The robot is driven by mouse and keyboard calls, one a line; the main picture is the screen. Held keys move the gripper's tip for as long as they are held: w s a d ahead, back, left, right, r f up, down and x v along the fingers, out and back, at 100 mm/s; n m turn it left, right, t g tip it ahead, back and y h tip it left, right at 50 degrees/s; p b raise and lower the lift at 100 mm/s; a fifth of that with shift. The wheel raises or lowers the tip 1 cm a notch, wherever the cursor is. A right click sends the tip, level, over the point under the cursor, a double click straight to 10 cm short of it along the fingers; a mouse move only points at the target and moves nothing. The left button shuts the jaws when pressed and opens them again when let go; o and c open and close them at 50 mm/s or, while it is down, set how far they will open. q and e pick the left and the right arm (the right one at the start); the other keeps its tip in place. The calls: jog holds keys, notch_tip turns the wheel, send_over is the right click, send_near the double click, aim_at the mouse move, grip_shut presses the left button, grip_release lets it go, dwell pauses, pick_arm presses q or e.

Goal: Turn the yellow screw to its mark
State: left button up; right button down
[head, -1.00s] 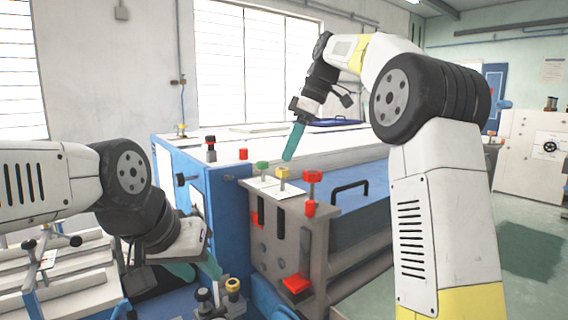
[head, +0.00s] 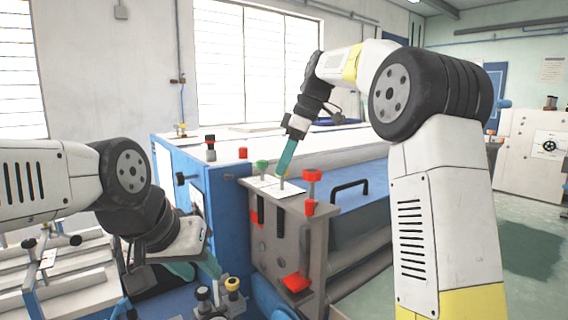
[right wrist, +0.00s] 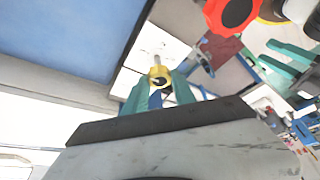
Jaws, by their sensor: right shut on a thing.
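The yellow screw (right wrist: 159,76) stands between the two teal fingers of my right gripper (right wrist: 159,88) in the right wrist view, and the fingers are shut on its head. In the head view my right gripper (head: 283,170) comes down from above and hides most of the yellow head. The thin shaft shows below, over the white plate (head: 268,188). I cannot make out the mark. My left gripper (head: 197,268) is low at the left, away from the screw. Its teal fingers are apart and empty; they also show in the right wrist view (right wrist: 286,60).
A green screw (head: 262,164) stands just left of the yellow one, and a red-topped screw (head: 312,177) just right. A black handle (head: 350,190) is further right on the blue machine (head: 222,165). A yellow-topped knob (head: 233,284) is near my left gripper.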

jog(key=shift+m, duration=0.4)
jog(key=m+t, duration=0.1)
jog(key=m, duration=0.1)
jog(key=shift+s+m+h, duration=0.15)
jog(key=shift+m+h, duration=0.15)
jog(key=shift+m, duration=0.1)
jog(key=m+t, duration=0.1)
jog(key=m, duration=0.1)
jog(key=m+h, duration=0.1)
jog(key=m, duration=0.1)
jog(key=shift+s+a+m+t, duration=0.1)
jog(key=shift+a+m+t, duration=0.05)
jog(key=shift+m+t, duration=0.2)
jog(key=m+h, duration=0.1)
jog(key=m, duration=0.2)
jog(key=shift+a+t, duration=0.1)
jog(key=shift+t, duration=0.25)
jog(key=shift+m+h, duration=0.9)
jog(key=shift+m, duration=1.25)
jog(key=shift+f, duration=0.1)
jog(key=c, duration=1)
grip_release()
jog(key=shift+c, duration=0.2)
